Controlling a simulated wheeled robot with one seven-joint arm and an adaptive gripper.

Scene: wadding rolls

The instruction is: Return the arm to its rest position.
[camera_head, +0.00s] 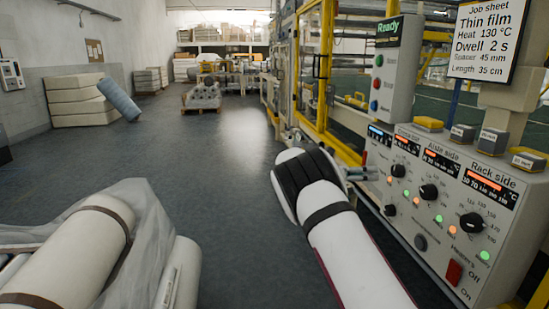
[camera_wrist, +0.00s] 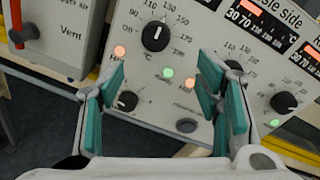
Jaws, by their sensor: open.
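My arm (camera_head: 335,225) reaches forward from the bottom of the head view, beside the control panel. My gripper shows in the wrist view (camera_wrist: 160,95) with its two teal-padded fingers spread apart and nothing between them. The fingers point at the front of the control panel (camera_wrist: 150,80), with a dial (camera_wrist: 155,36) and indicator lights beyond the gap. In the head view the gripper is mostly hidden behind my wrist; only a small part shows next to the panel. I cannot tell whether a fingertip touches the panel.
The control panel (camera_head: 420,215) with dials and a red switch (camera_head: 454,272) stands close on the right. Above it are a status box (camera_head: 396,70) and a job sheet (camera_head: 487,40). Wrapped rolls (camera_head: 75,250) lie at lower left. The floor (camera_head: 200,150) ahead is open.

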